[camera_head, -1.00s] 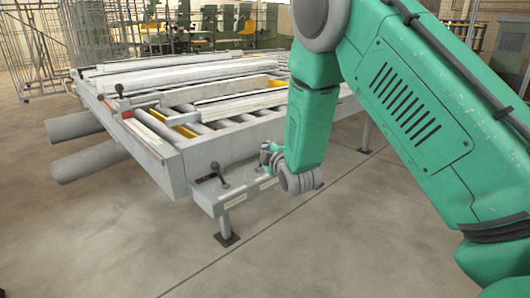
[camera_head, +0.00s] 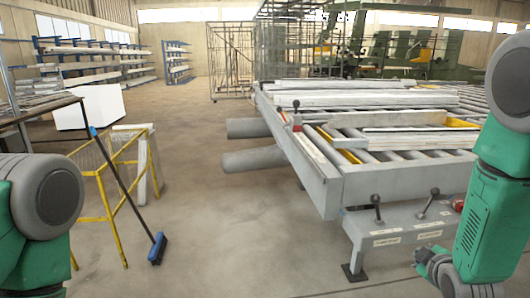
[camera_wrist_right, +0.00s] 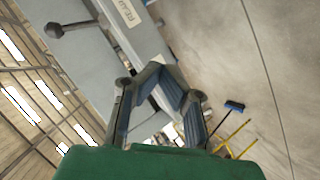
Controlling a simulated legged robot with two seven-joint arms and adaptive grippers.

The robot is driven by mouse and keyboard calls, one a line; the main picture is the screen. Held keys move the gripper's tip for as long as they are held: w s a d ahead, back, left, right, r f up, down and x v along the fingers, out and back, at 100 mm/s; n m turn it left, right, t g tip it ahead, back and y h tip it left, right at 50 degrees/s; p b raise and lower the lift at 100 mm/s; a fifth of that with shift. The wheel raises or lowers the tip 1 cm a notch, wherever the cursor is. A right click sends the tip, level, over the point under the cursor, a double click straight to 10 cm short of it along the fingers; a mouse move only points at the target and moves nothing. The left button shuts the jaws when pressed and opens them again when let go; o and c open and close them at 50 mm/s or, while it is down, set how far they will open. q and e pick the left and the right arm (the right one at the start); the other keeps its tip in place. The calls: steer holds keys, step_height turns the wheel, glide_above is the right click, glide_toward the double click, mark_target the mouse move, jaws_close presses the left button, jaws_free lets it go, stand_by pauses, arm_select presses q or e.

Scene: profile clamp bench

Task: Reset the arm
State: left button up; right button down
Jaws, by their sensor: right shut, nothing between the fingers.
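My right arm (camera_head: 485,200) comes in at the right edge of the head view, green with grey joints. Its gripper (camera_head: 428,262) is in front of the bench's control panel, low beside the lever handles. In the right wrist view the right gripper (camera_wrist_right: 163,82) has its fingers drawn together with nothing held. My left arm (camera_head: 40,200) shows at the left edge as a grey joint and green links; its gripper is outside the view. The clamp bench (camera_head: 330,190) stands at centre right, with light profiles (camera_head: 350,100) lying across its rollers.
Two black-knobbed levers (camera_head: 376,205) stand on the bench front; one lever (camera_wrist_right: 55,30) shows in the wrist view. A yellow frame (camera_head: 108,200) and a blue broom (camera_head: 157,248) stand at left. Blue racks (camera_head: 95,62) are behind. The floor between broom and bench is clear.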

steer(key=s+a+f+m+g+y, duration=0.1)
steer(key=s+a+f+m+g, duration=0.1)
steer(key=s+a+f+g, duration=0.5)
steer(key=s+a+f+m+y, duration=0.15)
steer(key=s+a+f, duration=0.25)
steer(key=s+f, duration=0.7)
arm_select(q)
steer(key=shift+a+f, duration=0.3)
steer(key=shift+a, duration=0.6)
arm_select(e)
steer(key=s+a+f+m+g, duration=0.1)
steer(key=s+a+m+g, duration=0.2)
steer(key=s, duration=1.3)
steer(key=shift+a+f+m+g+y, duration=0.15)
steer(key=shift+m+g+y, duration=0.2)
steer(key=shift+g, duration=0.35)
